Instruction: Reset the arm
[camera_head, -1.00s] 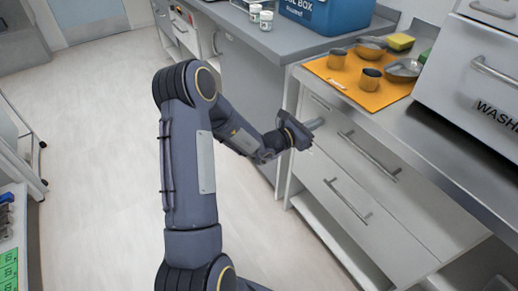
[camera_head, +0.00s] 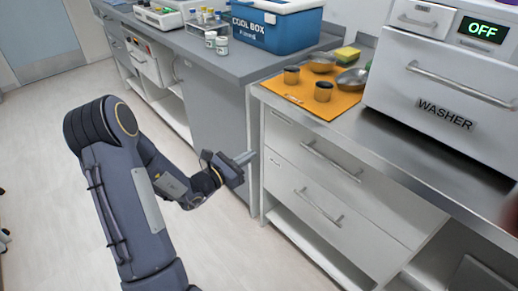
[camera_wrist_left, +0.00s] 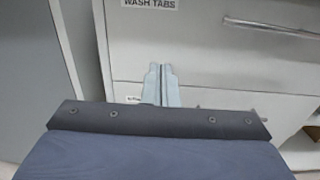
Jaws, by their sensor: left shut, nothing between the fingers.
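My left arm comes in from the left in the head view. Its gripper (camera_head: 243,158) is shut and empty, in front of the white drawer cabinet (camera_head: 285,165) and left of the drawer handles, below counter height. In the left wrist view the two pale fingers (camera_wrist_left: 162,84) lie close together, pointing at the drawer fronts below a "WASH TABS" label (camera_wrist_left: 150,3). I cannot tell whether they touch the front. My right gripper is not in view; a blurred dark shape shows at the right edge of the head view.
An orange mat (camera_head: 312,97) with metal cups and bowls lies on the counter beside the washer (camera_head: 440,90), whose display reads OFF. A blue cool box (camera_head: 275,24) and white jars (camera_head: 221,46) stand on the grey counter.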

